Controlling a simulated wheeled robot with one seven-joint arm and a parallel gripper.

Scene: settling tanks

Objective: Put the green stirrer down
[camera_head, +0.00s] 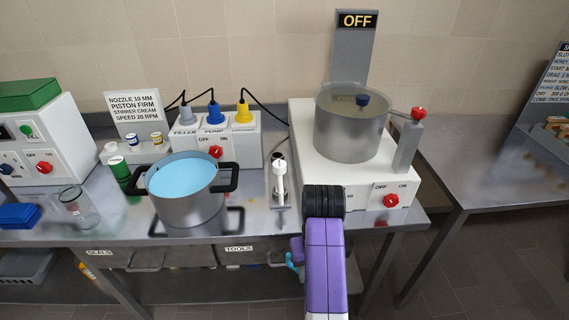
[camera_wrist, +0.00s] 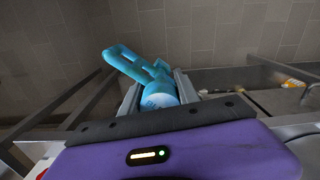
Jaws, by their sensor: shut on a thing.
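My gripper (camera_wrist: 158,95) is shut on a light-blue stirrer (camera_wrist: 150,66) with a looped, paddle-like end and a round pale-blue part between the fingers. It looks blue rather than green, and no clearly green stirrer shows. In the wrist view the stirrer points up and left over the floor, clear of any surface. In the head view a small blue bit of it (camera_head: 292,262) shows beside my purple arm, in front of the table's front edge. The rest of it and my fingers are hidden there by the arm.
The steel table (camera_head: 110,233) holds a pot of blue liquid (camera_head: 190,207), a filler pump (camera_head: 247,142), a white nozzle tool (camera_head: 280,180) and a mixer with a steel vessel (camera_head: 345,140), its sign reading OFF. Drawers labelled SEALS and TOOLS (camera_head: 238,256) are below. A second table (camera_head: 480,165) stands right.

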